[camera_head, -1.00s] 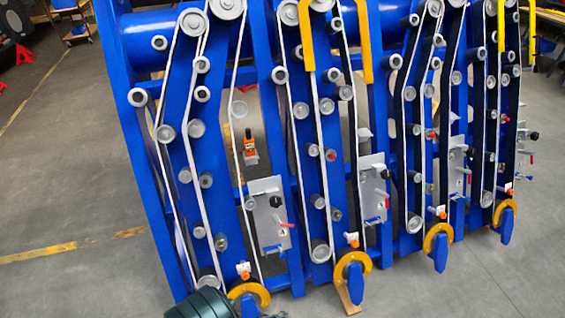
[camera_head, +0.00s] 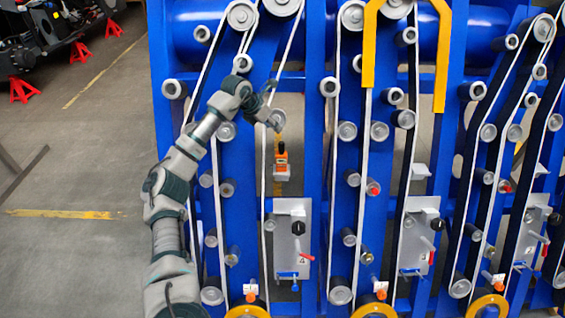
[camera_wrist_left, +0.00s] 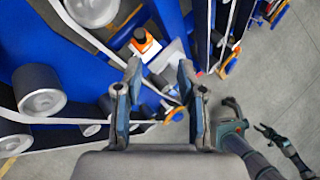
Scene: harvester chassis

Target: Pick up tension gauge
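An orange and white device (camera_head: 282,163), which I take to be the tension gauge, is upright on the blue frame beside a white belt. It also shows in the left wrist view (camera_wrist_left: 145,41), just beyond my fingertips. My left gripper (camera_head: 270,106) is raised above and slightly left of the gauge, apart from it. In the left wrist view my left gripper (camera_wrist_left: 159,68) has its fingers spread with nothing between them. My right gripper (camera_wrist_left: 266,129) shows small at the right of the left wrist view, its fingers apart. It is not in the head view.
The blue harvester chassis (camera_head: 314,140) has several rollers and white belts close around my left gripper. A grey plate (camera_head: 290,235) with knobs is below the gauge. Yellow brackets (camera_head: 368,50) stand to the right. Open floor (camera_head: 85,165) lies at the left.

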